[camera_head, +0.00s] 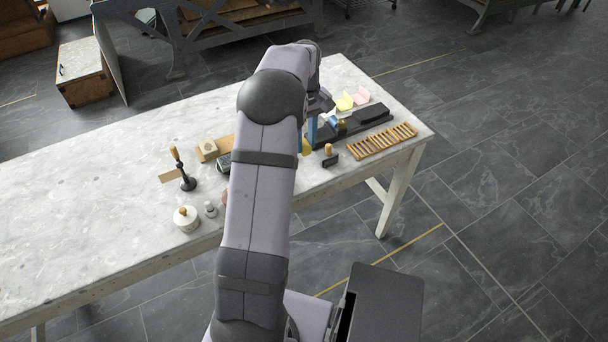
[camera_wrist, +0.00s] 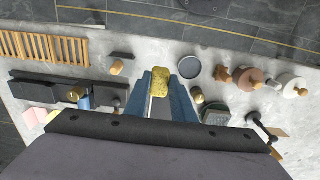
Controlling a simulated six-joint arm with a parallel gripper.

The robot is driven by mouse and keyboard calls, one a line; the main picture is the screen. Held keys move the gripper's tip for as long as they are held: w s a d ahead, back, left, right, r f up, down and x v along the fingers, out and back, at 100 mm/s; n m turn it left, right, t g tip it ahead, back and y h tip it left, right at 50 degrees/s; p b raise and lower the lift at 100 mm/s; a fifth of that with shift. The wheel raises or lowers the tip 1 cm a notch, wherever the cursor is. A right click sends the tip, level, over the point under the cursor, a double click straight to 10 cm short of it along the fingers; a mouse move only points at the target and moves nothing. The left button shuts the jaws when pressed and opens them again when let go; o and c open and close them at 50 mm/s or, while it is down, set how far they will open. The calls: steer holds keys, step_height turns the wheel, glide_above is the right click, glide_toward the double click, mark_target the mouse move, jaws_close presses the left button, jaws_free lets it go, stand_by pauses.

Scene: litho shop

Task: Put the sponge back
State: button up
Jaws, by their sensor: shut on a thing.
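A yellow sponge (camera_wrist: 159,82) sits between the blue fingers of my gripper (camera_wrist: 160,92) in the wrist view. My gripper is shut on it, above the pale stone table. In the head view a small bit of the sponge (camera_head: 306,147) shows beside my arm, below the blue finger (camera_head: 312,130). A round, shallow grey dish with a dark rim (camera_wrist: 189,67) stands just right of the sponge in the wrist view. It looks empty. My arm hides this part of the table in the head view.
A slatted wooden rack (camera_head: 382,141), a dark tray (camera_head: 355,122) and a wooden-handled tool (camera_head: 330,155) are right of my gripper in the head view. A lidded white pot (camera_head: 186,218) and an upright handled tool (camera_head: 182,170) stand left. The table's far left is clear.

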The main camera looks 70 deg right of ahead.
steer(key=shift+f+p, duration=1.15)
steer(key=shift+f, duration=3.8)
steer(key=shift+f, duration=0.2)
steer(key=o, duration=0.9)
steer(key=shift+r, duration=0.1)
step_height(320, 180, up, 12)
steer(key=b, duration=0.2)
steer(key=shift+r+b, duration=0.1)
steer(key=shift+b, duration=0.3)
